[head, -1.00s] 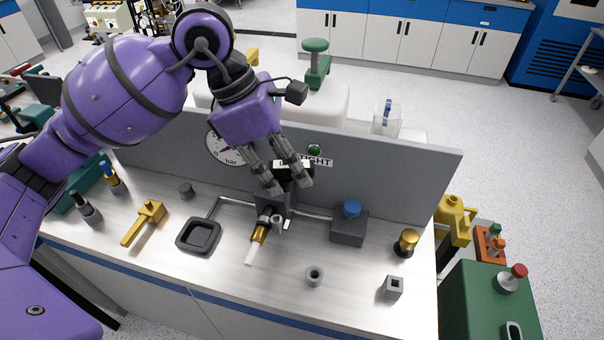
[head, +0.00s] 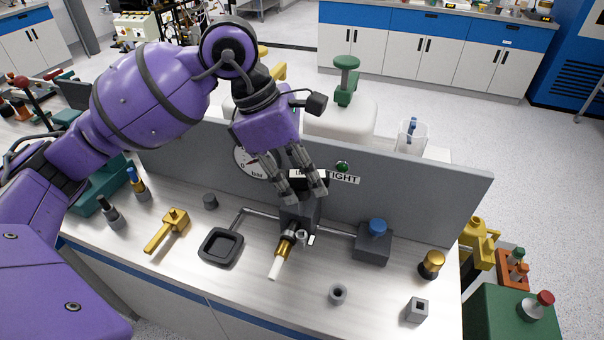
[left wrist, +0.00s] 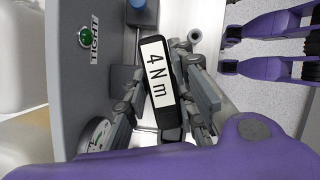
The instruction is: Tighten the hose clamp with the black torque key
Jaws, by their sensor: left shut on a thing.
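My left gripper (head: 308,194) is above the grey block on the bench, in front of the upright grey panel. It is shut on the black torque key (left wrist: 157,78), whose white label reads "4 N m" in the left wrist view. The key's lower end is hidden in the head view. Just below the gripper, a brass fitting (head: 285,247) with a white hose end (head: 275,268) points forward. A small silver piece beside it, perhaps the hose clamp (head: 302,237), is too small to make out clearly. My right gripper is not in view.
The panel (head: 430,190) carries a pressure gauge, a green lamp (head: 342,167) and a partly hidden "TIGHT" sign. A yellow-handled valve (head: 170,228), black tray (head: 221,246), blue-knobbed box (head: 374,241) and brass knob (head: 432,263) stand around. The bench's front is mostly clear.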

